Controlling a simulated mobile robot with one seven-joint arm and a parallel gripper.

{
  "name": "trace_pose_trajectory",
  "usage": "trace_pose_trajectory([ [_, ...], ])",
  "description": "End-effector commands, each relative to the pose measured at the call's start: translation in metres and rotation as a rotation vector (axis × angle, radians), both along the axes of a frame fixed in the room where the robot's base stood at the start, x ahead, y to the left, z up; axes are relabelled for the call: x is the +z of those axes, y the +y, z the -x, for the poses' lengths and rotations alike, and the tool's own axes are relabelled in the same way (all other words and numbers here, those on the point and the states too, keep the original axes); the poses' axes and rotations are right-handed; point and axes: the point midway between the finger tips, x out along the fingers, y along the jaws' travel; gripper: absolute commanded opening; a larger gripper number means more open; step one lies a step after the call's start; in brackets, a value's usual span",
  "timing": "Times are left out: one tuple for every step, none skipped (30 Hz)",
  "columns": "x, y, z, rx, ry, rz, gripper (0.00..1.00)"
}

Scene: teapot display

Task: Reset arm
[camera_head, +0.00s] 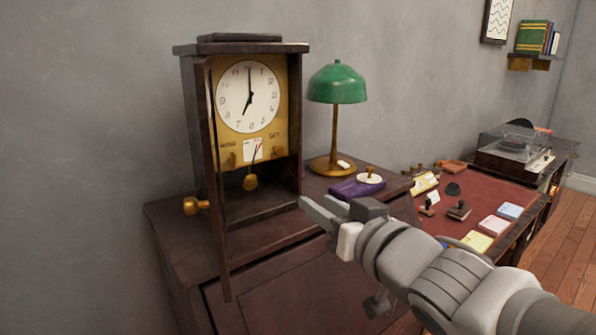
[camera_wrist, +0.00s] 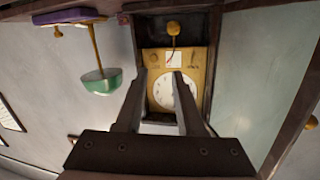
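My gripper (camera_head: 322,215) reaches in from the lower right, in front of the cabinet and to the right of the clock's lower part. In the wrist view its two fingers (camera_wrist: 161,76) stand apart with nothing between them, so it is open and empty. The wooden clock (camera_head: 245,120) has a white dial and a brass pendulum (camera_head: 250,182). Its glazed door (camera_head: 219,235) stands swung open, nearly edge-on, with a brass knob (camera_head: 192,205) on it. The wrist view shows the clock's dial (camera_wrist: 172,92) upside down beyond my fingers, with the open door's glass (camera_wrist: 262,70) to the right.
A green lamp (camera_head: 336,84) and a purple box (camera_head: 357,188) stand on the cabinet (camera_head: 165,228) right of the clock. A red-topped desk (camera_head: 470,195) with stamps and papers lies beyond my arm. A record player (camera_head: 515,147) stands at the far right.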

Motion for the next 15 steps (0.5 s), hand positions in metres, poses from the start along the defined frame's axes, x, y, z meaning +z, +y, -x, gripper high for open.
trace_pose_trajectory([
  [-0.005,-0.017,-0.002,-0.067,0.033,0.031,0.38],
  [-0.010,-0.027,-0.002,-0.106,0.060,0.054,0.38],
  [-0.017,-0.040,-0.001,-0.156,0.100,0.083,0.38],
  [-0.023,-0.049,0.001,-0.189,0.130,0.105,0.38],
  [-0.028,-0.058,0.004,-0.222,0.163,0.125,0.38],
  [-0.036,-0.069,0.008,-0.260,0.210,0.151,0.38],
  [-0.042,-0.077,0.012,-0.286,0.246,0.170,0.38],
  [-0.048,-0.084,0.017,-0.310,0.284,0.188,0.38],
  [-0.056,-0.092,0.025,-0.336,0.337,0.210,0.38],
  [-0.062,-0.097,0.031,-0.353,0.375,0.227,0.38],
  [-0.067,-0.102,0.038,-0.367,0.416,0.242,0.38],
  [-0.075,-0.107,0.048,-0.382,0.472,0.260,0.38],
  [-0.080,-0.110,0.056,-0.390,0.513,0.273,0.38],
  [-0.085,-0.113,0.064,-0.394,0.554,0.284,0.38],
  [-0.092,-0.115,0.076,-0.397,0.609,0.298,0.38],
])
